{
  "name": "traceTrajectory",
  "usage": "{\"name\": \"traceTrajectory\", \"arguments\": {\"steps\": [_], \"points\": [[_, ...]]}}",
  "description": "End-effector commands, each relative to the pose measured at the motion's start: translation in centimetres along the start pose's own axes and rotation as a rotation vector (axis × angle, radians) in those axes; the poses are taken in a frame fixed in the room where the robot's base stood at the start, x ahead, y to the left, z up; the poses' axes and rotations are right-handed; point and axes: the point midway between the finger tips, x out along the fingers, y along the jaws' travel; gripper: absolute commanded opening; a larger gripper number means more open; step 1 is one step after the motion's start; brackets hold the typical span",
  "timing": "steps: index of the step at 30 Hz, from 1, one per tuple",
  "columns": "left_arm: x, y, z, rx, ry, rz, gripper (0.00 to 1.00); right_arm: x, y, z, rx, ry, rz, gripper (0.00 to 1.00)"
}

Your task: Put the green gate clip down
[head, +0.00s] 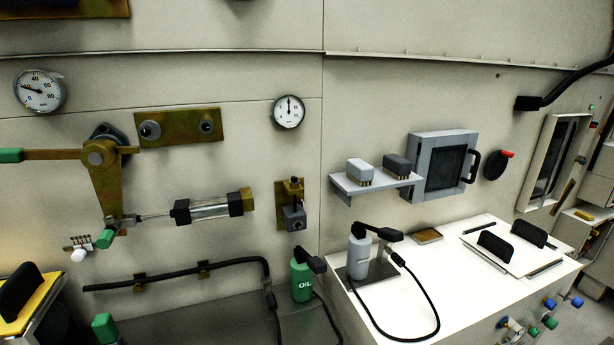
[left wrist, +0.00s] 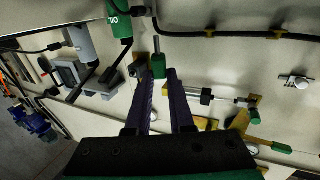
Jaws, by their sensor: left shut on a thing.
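In the left wrist view my left gripper (left wrist: 158,76) has its two long dark fingers closed around a small green block, the green gate clip (left wrist: 158,66). The clip sits at the fingertips, and a thin dark rod shows just beyond it. I cannot tell if the clip touches anything behind it. In the head view my left gripper cannot be made out. A green block (head: 105,328) shows there at the bottom left edge, and I cannot tell what it belongs to. My right gripper is in neither view.
A white bench (head: 460,280) holds a grey bottle (head: 359,252). A shelf (head: 375,182) carries two blocks. A green oil bottle (head: 301,281) stands near a black pipe (head: 200,274). A brass lever (head: 108,185) and cylinder (head: 210,208) stick out of the wall.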

Motion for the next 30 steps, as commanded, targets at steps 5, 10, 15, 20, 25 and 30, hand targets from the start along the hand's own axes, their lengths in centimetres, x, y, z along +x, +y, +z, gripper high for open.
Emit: {"name": "traceTrajectory", "arguments": {"steps": [5,10,15,20,25,30], "points": [[-2.7,0.6,0.9,0.000,0.000,-0.064,0.00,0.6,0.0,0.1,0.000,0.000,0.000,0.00],[-2.8,0.6,-2.2,0.002,0.003,-0.069,0.00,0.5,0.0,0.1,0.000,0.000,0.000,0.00],[-2.7,0.8,-0.6,0.005,-0.002,-0.061,0.00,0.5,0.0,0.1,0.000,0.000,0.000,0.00],[-2.8,0.6,0.8,0.005,0.003,-0.064,0.00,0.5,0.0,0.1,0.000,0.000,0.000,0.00],[-2.8,0.6,0.9,0.004,-0.001,-0.067,0.00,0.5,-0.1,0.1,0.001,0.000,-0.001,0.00],[-2.8,0.6,0.8,0.003,0.000,-0.065,0.00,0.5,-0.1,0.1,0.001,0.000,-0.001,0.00]]}}
